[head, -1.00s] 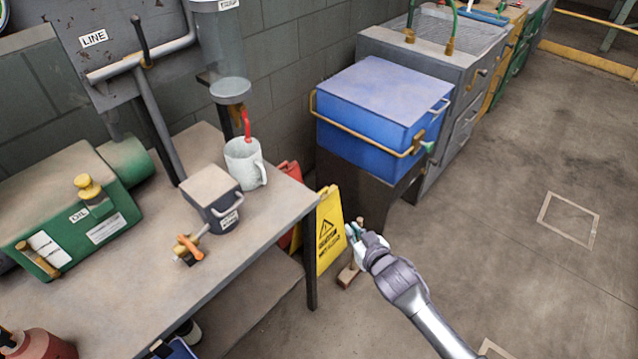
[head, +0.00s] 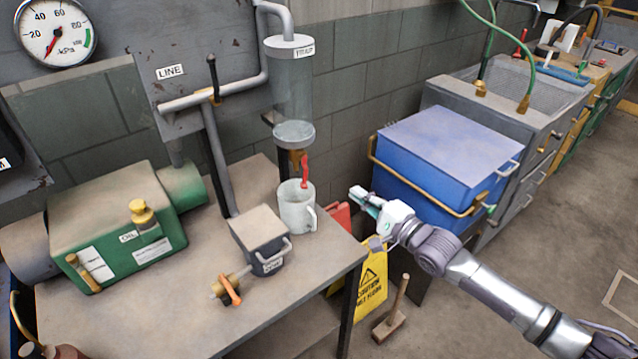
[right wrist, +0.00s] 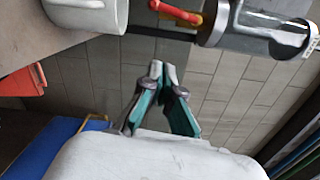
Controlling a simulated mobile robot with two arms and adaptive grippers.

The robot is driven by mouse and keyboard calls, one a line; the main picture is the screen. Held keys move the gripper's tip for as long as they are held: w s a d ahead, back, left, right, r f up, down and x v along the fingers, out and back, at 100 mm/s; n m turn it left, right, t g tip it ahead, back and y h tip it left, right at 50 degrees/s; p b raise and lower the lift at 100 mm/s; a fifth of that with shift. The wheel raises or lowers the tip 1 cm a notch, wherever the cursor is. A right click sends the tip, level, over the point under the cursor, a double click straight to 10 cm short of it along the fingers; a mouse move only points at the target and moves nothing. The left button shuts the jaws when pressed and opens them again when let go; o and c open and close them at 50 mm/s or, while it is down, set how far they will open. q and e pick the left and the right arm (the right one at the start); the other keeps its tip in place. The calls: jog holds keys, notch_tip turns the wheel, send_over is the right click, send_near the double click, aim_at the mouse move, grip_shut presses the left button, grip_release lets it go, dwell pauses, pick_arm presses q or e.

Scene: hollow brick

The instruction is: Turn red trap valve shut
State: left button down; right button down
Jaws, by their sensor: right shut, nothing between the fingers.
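The red trap valve handle (head: 305,171) hangs below the clear trap cylinder (head: 293,95), on a brass fitting, its lower end at the mouth of a white mug (head: 297,207). In the right wrist view the red handle (right wrist: 188,18) shows at the top, beside the trap cylinder (right wrist: 262,30). My right gripper (head: 358,198) is to the right of the mug, apart from it and from the valve. Its fingertips (right wrist: 165,72) are together with nothing between them. My left gripper is not in view.
The mug stands on a workbench (head: 185,325) with a small grey box (head: 262,240), an orange-handled valve (head: 229,290) and a green pump (head: 115,225). A blue box (head: 447,155) is behind my right arm. A yellow caution sign (head: 371,290) stands beside the bench.

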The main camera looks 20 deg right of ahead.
aim_at(305, 173)
jog(key=w+a+p, duration=0.3)
jog(key=w+a, duration=0.4)
jog(key=w, duration=0.1)
jog(key=shift+a+r, duration=0.25)
jog(key=shift+r, duration=0.1)
